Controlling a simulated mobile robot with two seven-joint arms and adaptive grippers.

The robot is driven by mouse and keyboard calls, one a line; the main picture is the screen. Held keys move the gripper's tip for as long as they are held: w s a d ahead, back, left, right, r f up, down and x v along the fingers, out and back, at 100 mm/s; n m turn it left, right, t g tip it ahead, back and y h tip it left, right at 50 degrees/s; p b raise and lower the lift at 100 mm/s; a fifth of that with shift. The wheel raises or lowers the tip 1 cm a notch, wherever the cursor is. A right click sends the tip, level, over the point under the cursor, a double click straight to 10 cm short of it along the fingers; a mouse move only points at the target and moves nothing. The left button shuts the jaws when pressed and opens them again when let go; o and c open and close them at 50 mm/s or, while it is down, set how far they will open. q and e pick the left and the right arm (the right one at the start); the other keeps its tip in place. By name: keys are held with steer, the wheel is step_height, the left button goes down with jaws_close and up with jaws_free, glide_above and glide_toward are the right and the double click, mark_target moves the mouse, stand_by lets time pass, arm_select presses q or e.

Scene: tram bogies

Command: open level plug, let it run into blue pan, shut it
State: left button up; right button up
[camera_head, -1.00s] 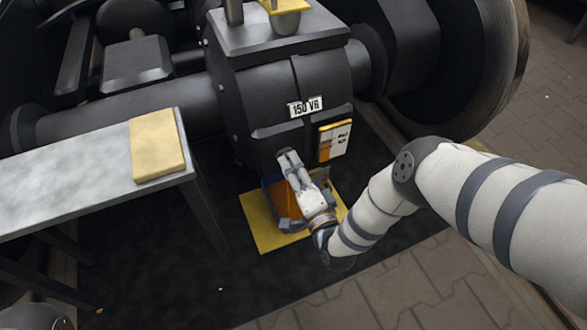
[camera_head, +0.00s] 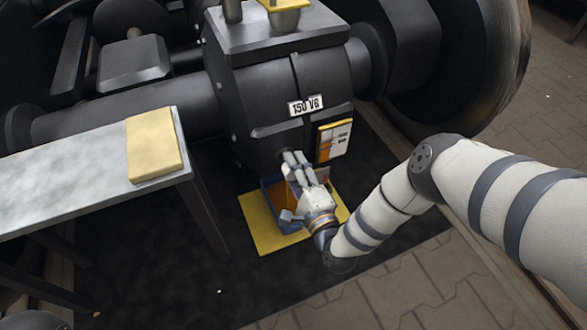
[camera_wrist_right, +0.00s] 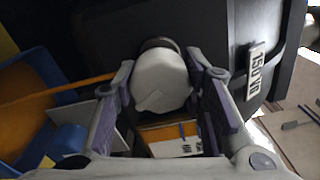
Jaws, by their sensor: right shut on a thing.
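The level plug (camera_wrist_right: 160,82) is a pale round cap with a line mark, on the dark gearbox (camera_head: 262,105). My right gripper (camera_head: 287,156) is at the front of the gearbox, below its "150 VG" plate. In the right wrist view my right gripper (camera_wrist_right: 168,92) has a finger on either side of the plug and is shut on it. A thin orange stream (camera_wrist_right: 60,92) runs from beside the plug to the blue pan (camera_wrist_right: 38,62). The pan (camera_head: 266,196) stands under the gripper with orange liquid in it; my gripper hides part of it. My left gripper is not in view.
A yellow mat (camera_head: 256,222) lies under the pan on the dark floor sheet. A white and orange card (camera_head: 334,141) is on the gearbox, right of the gripper. A grey bench (camera_head: 80,165) with a yellow block (camera_head: 153,146) stands at left. A large wheel (camera_head: 490,70) is at right.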

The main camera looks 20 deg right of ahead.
stand_by(0.3)
steer(key=o, duration=1.2)
steer(key=s, duration=1.2)
steer(key=shift+d, duration=0.2)
